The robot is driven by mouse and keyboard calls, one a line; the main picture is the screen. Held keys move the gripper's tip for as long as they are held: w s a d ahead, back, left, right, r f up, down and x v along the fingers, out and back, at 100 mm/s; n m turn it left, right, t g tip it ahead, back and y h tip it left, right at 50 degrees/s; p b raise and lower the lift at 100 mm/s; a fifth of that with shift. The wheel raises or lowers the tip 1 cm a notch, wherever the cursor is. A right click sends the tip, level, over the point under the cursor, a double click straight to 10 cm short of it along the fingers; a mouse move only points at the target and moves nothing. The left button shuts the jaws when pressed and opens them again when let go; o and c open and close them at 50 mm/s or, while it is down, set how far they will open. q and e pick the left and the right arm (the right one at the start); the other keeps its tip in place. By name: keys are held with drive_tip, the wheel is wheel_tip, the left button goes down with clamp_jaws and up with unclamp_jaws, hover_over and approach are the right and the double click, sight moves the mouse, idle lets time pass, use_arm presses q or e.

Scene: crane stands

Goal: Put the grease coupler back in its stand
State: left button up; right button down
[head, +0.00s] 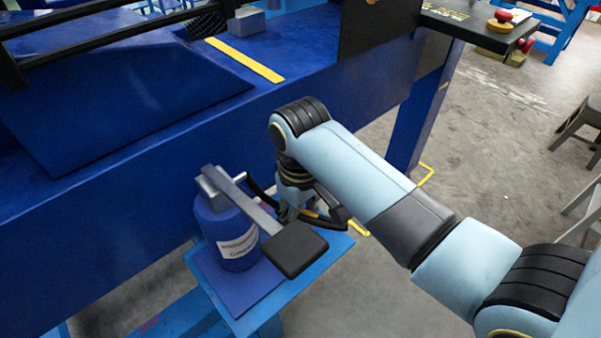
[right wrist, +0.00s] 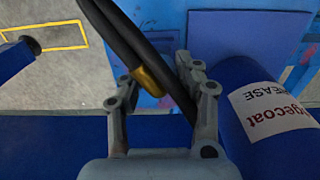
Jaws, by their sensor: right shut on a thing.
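The grease coupler shows as a brass-coloured piece (right wrist: 150,82) on a black hose (right wrist: 125,35) in the right wrist view. My right gripper (right wrist: 163,88) is shut on the coupler and hose, which pass between its fingers. In the head view my right gripper (head: 300,207) is just right of a blue grease can (head: 228,235), partly hidden by its own arm. The can stands upright on a light blue stand (head: 328,254). The can also shows in the right wrist view (right wrist: 235,135). I cannot tell where the coupler's holder is. My left gripper is out of view.
A grey lever with a black pad (head: 293,249) reaches over the can's top and lies close in front of my right gripper. A large blue beam (head: 130,190) stands behind the stand. Open grey floor (head: 500,130) lies to the right.

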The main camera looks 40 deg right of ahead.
drive_tip(key=shift+f, duration=0.1)
idle(0.3)
drive_tip(key=shift+f+b, duration=0.6)
drive_tip(key=shift+f, duration=0.55)
drive_tip(key=c, duration=0.9)
unclamp_jaws()
drive_tip(key=shift+o, duration=0.2)
drive_tip(key=shift+r, duration=0.1)
wheel_tip(320, 180, up, 3)
drive_tip(key=p, duration=0.3)
drive_tip(key=shift+p, duration=0.3)
drive_tip(key=shift+r, duration=0.95)
